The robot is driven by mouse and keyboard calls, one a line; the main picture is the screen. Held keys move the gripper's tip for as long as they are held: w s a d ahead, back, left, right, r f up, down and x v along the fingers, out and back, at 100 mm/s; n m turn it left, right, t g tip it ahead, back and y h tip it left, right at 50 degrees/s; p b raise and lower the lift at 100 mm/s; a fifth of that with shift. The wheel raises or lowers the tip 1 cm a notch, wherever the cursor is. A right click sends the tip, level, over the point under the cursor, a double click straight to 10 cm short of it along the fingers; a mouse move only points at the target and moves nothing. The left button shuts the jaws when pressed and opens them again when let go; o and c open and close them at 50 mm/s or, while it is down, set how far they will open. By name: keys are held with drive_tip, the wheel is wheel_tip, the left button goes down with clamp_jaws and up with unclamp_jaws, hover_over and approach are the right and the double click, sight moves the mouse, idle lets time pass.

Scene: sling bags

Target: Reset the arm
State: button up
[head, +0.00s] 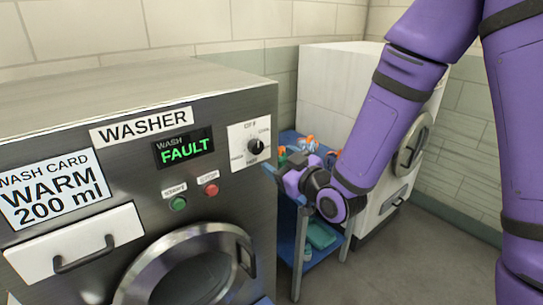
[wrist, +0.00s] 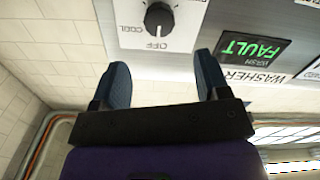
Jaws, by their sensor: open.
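My purple arm reaches down from the upper right in the head view. My gripper (wrist: 161,84) shows two blue fingers spread apart with nothing between them. In the head view my gripper (head: 272,172) is beside the right edge of the washer front, just below the temperature knob. The washer (head: 150,130) is a steel machine whose display (head: 184,148) reads WASH FAULT in green. Its knob (head: 255,146) sits on a white plate; the knob also shows in the wrist view (wrist: 159,18), apart from the fingertips.
A green start button (head: 178,204) and a red stop button (head: 211,190) are on the washer panel, above a round door (head: 185,275). A white drawer (head: 75,243) is at left. A blue cart (head: 297,262) with items and a white machine (head: 335,85) stand behind my gripper. Grey floor is clear at right.

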drive_tip(key=shift+s+d, duration=0.15)
drive_tip(key=shift+s, duration=0.1)
drive_tip(key=s+d+r+m+g+h, duration=0.25)
drive_tip(key=d+r+h, duration=0.2)
drive_tip(key=d, duration=0.35)
drive_tip(key=s+d+r+m+g+h, duration=0.2)
drive_tip(key=s+d+r+m+h, duration=0.15)
drive_tip(key=d+r, duration=0.3)
drive_tip(key=s+d+r+m+g, duration=0.1)
drive_tip(key=s+d, duration=0.2)
drive_tip(key=s, duration=0.3)
drive_tip(key=s+d+r+m+g+h, duration=0.1)
drive_tip(key=s+d+g, duration=0.1)
drive_tip(key=s, duration=0.5)
drive_tip(key=s+d+r+m+g+h, duration=0.1)
drive_tip(key=s+d+m+g, duration=0.1)
drive_tip(key=s, duration=0.4)
drive_tip(key=shift+s+d+r, duration=0.35)
drive_tip(key=shift+d+r, duration=0.05)
drive_tip(key=shift+d, duration=0.5)
